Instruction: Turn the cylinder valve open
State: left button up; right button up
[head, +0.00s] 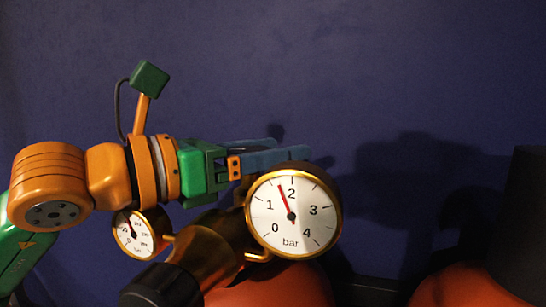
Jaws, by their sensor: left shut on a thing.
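My left gripper (286,151) reaches in from the left, its blue fingers just behind and above the large round pressure gauge (292,214). It is shut on the cylinder valve, whose gripped part is mostly hidden behind that gauge. The large gauge has a white face and brass rim, and its needle points a little below 2 bar. A smaller gauge (138,233) sits to the left, under my wrist. Both join a brass regulator body (213,250) with a black knob (160,287). The red-orange cylinder (272,289) stands below. My right gripper is not in view.
A second red-orange cylinder (468,286) stands at the lower right, beside a dark upright shape (524,225) at the picture's edge. A plain dark blue wall (400,80) fills the background.

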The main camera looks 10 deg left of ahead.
pick_arm(q)
jog(key=o, duration=1.4)
jog(key=s+d+r, duration=0.1)
jog(key=s+r, duration=0.3)
jog(key=s+d+r+b, duration=0.1)
jog(key=s+r, duration=0.3)
jog(key=s, duration=0.1)
jog(key=s+d+r, duration=0.1)
jog(key=s+r, duration=0.3)
jog(key=r, duration=0.1)
jog(key=shift+s, duration=0.35)
